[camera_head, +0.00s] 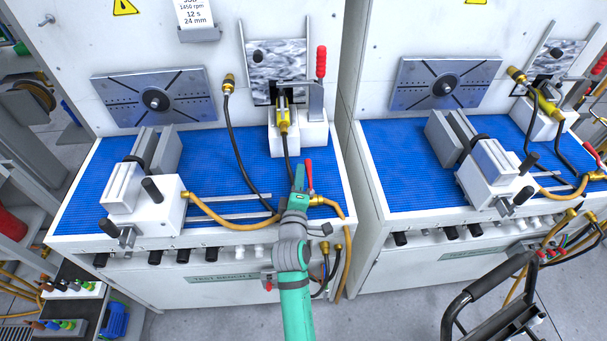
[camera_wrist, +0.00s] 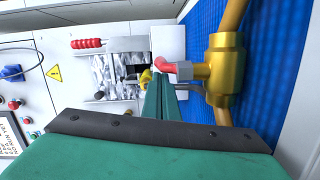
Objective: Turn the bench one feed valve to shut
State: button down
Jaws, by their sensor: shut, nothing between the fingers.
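The bench one feed valve (camera_head: 318,200) is a brass valve with a red lever (camera_head: 309,174) at the right front of the blue mat. In the head view the lever stands roughly upright, tilted slightly. In the wrist view the brass body (camera_wrist: 226,70) is at the right, in line with a yellow-brown hose, and the red lever (camera_wrist: 172,68) points away from the camera. My gripper (camera_head: 299,168) is shut and empty, just left of the lever in the head view. In the wrist view its closed fingertips (camera_wrist: 160,80) are beside the lever; I cannot tell whether they touch.
A clamping fixture (camera_head: 140,200) stands at the left of the blue mat (camera_head: 215,160). A white block with a brass fitting (camera_head: 282,115) and a red-handled toggle (camera_head: 321,65) stand behind the valve. Hoses hang in front. A second bench (camera_head: 410,190) is at the right.

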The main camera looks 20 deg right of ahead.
jog(key=shift+s+d, duration=0.1)
jog(key=shift+d, duration=0.3)
jog(key=a, duration=0.3)
jog(key=w+a, duration=0.1)
jog(key=shift+w+a+r, duration=0.1)
jog(key=shift+a+r, duration=0.3)
jog(key=v, duration=1)
jog(key=shift+w+a, duration=0.15)
jog(key=shift+a, duration=0.1)
jog(key=shift+f, duration=0.1)
